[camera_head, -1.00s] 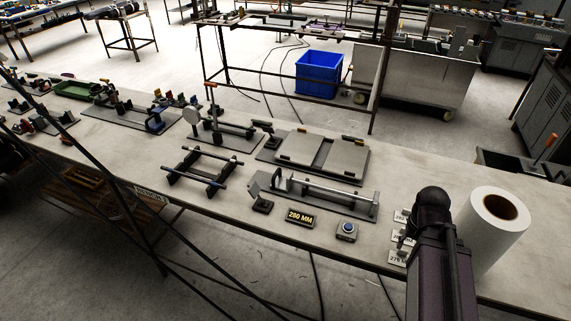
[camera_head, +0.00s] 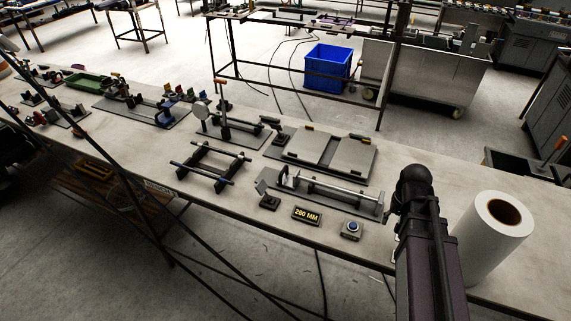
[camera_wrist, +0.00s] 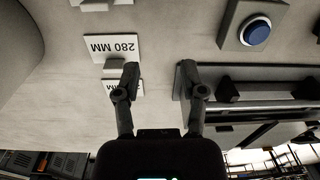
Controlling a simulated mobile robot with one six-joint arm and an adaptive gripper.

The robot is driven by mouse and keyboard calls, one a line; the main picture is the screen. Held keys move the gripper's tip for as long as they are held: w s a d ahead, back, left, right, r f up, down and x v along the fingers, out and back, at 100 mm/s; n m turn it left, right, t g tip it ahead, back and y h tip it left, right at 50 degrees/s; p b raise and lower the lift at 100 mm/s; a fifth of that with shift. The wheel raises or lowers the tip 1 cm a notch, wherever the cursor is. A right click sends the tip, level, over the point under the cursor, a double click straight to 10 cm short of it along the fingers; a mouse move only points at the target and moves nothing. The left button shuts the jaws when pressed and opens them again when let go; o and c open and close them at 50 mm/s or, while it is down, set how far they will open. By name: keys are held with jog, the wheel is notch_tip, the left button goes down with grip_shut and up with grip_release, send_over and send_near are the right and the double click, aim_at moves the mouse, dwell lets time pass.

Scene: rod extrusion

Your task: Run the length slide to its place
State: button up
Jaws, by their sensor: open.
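A long fixture (camera_head: 355,200) with a pale rod (camera_head: 335,191) along it lies on the bench. A light upright block (camera_head: 288,177) stands near its left end; I cannot tell for sure which part is the length slide. A 280 MM display (camera_head: 307,215) and a blue button (camera_head: 351,228) are in front. In the wrist view my gripper (camera_wrist: 159,70) is open and empty, its fingers between a 280 MM card (camera_wrist: 110,47) and the end of a dark rail fixture (camera_wrist: 250,75). In the head view my arm hides the gripper.
A white roll (camera_head: 490,235) stands right of my arm. A flat plate with two panels (camera_head: 350,158) lies behind the fixture, and a dark rod stand (camera_head: 210,168) is left of it. The blue button also shows in the wrist view (camera_wrist: 257,31).

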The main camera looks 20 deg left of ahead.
jog(key=w+a+r+y+p, duration=0.1)
jog(key=w+a+r+p, duration=0.3)
jog(key=a, duration=0.5)
jog(key=w+a+r+p, duration=0.25)
jog(key=w+a, duration=0.25)
jog(key=a, duration=0.3)
notch_tip(320, 180, up, 6)
jog(key=p, duration=0.5)
send_over(284, 170)
jog(key=d, duration=0.3)
jog(key=shift+a+m+y, duration=0.15)
jog(key=shift+m+y, duration=0.25)
jog(key=shift+f+b, duration=0.2)
jog(key=shift+b, duration=0.15)
jog(key=f+b, duration=0.4)
jog(key=a+f+b, duration=0.1)
jog(key=f+b, duration=0.3)
jog(key=a+f+b, duration=0.1)
jog(key=f+b, duration=0.4)
jog(key=shift+a+f, duration=0.1)
jog(key=shift+a, duration=0.15)
grip_shut()
